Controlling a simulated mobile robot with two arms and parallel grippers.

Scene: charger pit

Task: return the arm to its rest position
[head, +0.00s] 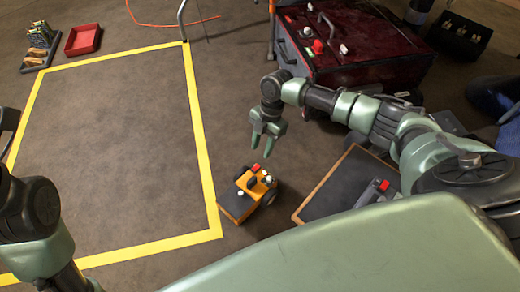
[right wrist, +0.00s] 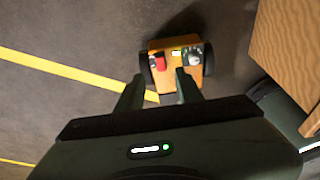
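My right arm reaches out over the floor in the head view. My right gripper (head: 262,146) hangs pointing down, above and just behind a small orange wheeled vehicle (head: 236,205). In the right wrist view my right gripper (right wrist: 158,92) has its two fingers apart with nothing between them. The orange vehicle (right wrist: 178,74), with a red block on top, lies beyond the fingertips, apart from them. Part of my left arm shows at the lower left of the head view; its gripper is out of sight.
A yellow-taped floor area (head: 203,150) is clear. A dark board with a wooden edge (head: 330,188) lies right of the vehicle, under my right arm. A dark red chest (head: 370,45) stands behind. A red tray (head: 83,39) sits at the far left.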

